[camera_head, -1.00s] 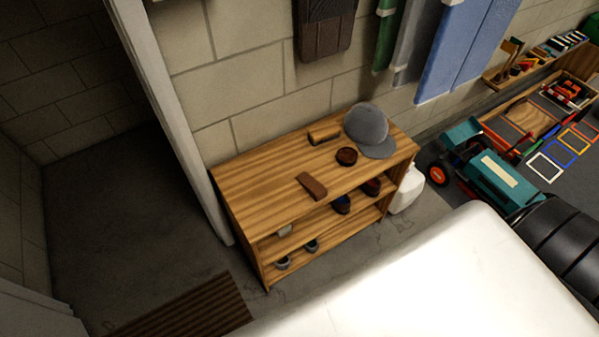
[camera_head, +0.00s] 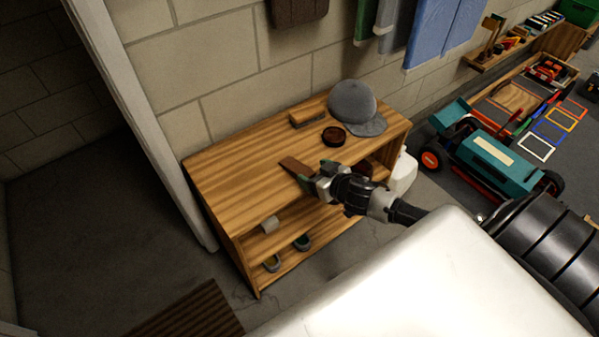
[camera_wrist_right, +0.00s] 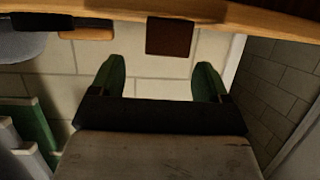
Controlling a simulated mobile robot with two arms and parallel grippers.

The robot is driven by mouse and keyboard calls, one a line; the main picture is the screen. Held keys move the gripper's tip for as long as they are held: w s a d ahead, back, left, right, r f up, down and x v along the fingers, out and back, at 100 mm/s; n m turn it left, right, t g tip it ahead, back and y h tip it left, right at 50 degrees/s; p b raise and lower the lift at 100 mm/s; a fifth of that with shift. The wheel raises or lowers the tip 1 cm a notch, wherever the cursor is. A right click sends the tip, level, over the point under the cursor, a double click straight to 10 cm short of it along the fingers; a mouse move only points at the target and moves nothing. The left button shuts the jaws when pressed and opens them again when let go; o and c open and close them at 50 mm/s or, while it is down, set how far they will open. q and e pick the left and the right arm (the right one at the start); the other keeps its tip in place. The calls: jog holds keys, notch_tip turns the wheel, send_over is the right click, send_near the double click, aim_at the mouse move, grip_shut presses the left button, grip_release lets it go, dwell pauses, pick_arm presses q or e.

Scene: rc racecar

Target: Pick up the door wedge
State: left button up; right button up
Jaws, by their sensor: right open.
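The door wedge, a brown block (camera_head: 293,165), lies on the wooden shelf unit's top near its front edge. It also shows in the right wrist view (camera_wrist_right: 170,37) at the top, just beyond and between the fingertips. My right gripper (camera_head: 312,179) comes in from the right and is close to the wedge's near end, partly covering it. In the right wrist view its two green fingers (camera_wrist_right: 160,66) are spread, with nothing between them. I cannot tell whether a finger touches the wedge. My left gripper is out of view.
The wooden shelf unit (camera_head: 225,178) also carries a grey cap (camera_head: 352,101), a round dark dish (camera_head: 334,135) and a wooden brush (camera_head: 308,113) farther back. Shoes stand on its lower shelves. A block wall is behind it. A teal toy vehicle (camera_head: 490,155) is at right.

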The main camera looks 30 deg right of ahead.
aim_at(303, 170)
jog(key=x, duration=0.4)
jog(key=shift+w+a+f+b, duration=0.2)
jog(key=shift+a+f+b, duration=0.15)
jog(key=shift+f+b, duration=0.05)
jog(key=shift+w+f, duration=0.15)
jog(key=shift+w, duration=0.25)
jog(key=c, duration=1)
